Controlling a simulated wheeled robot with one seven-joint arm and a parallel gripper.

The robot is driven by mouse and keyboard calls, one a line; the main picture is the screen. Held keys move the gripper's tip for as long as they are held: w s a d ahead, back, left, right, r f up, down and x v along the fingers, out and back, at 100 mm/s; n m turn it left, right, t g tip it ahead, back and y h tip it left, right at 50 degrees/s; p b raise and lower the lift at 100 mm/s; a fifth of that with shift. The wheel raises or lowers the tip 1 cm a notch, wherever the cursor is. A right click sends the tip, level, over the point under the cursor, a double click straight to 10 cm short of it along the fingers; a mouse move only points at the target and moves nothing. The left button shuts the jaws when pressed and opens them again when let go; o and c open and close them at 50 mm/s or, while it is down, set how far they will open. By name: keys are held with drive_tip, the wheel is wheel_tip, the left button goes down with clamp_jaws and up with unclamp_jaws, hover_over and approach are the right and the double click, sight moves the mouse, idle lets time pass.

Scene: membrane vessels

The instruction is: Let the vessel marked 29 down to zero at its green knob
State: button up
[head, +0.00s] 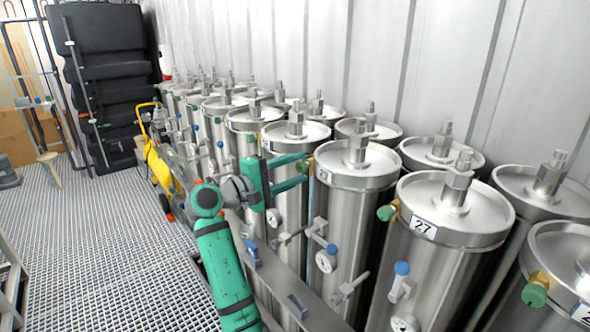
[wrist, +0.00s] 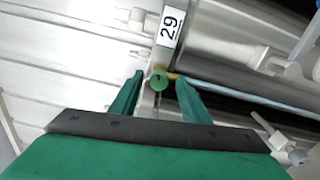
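The vessel marked 29 (head: 350,205) is a steel cylinder in the front row, beside the one marked 27. Its label shows at its upper rim in the head view and clearly in the wrist view (wrist: 169,27). My gripper (head: 303,168) reaches in from the left at the height of this knob. In the wrist view, my gripper (wrist: 160,82) is open, with a green finger on either side of the knob and gaps between. In the head view the fingers partly hide the knob.
Vessel 27 (head: 440,240) stands to the right, with its own green knob (head: 387,212). A gauge (head: 326,261) and a blue-knobbed valve (head: 332,249) stick out low on vessel 29. More vessels line the wall. The grating floor (head: 110,240) at left is mostly clear.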

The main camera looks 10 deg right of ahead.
drive_tip(key=v, duration=1.1)
drive_tip(key=shift+w, duration=0.1)
